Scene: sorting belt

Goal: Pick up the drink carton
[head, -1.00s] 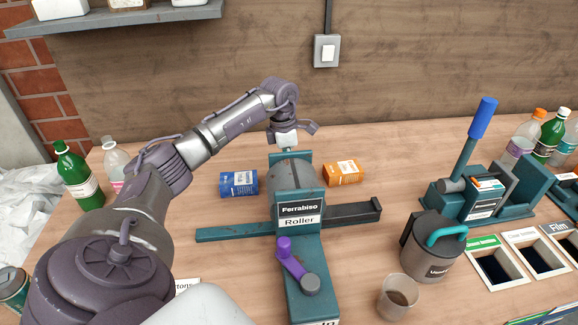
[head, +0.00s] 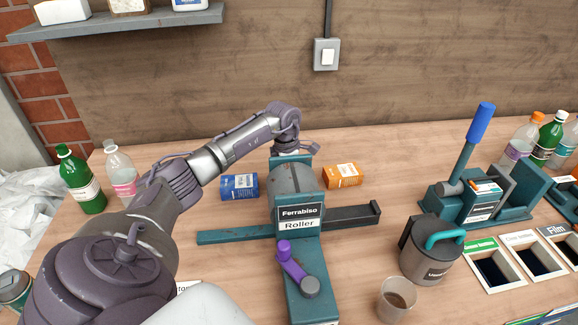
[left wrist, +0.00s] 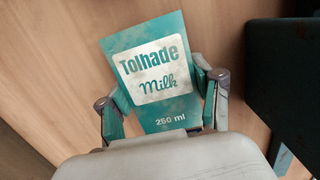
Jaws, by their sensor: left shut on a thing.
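The drink carton (left wrist: 150,75) is teal with a white label reading "Tolhade Milk" and "250 ml". In the left wrist view it sits between the two fingers of my left gripper (left wrist: 163,98), which is shut on it. In the head view my left gripper (head: 295,148) is low behind the teal roller machine, and its fingertips and the carton are hidden there. My right gripper is in neither view.
The roller machine (head: 300,265) stands mid-table in front of my gripper. A blue pack (head: 240,187) lies to its left and an orange pack (head: 343,175) to its right. A lever press (head: 470,200) and a lidded jug (head: 430,250) stand farther right.

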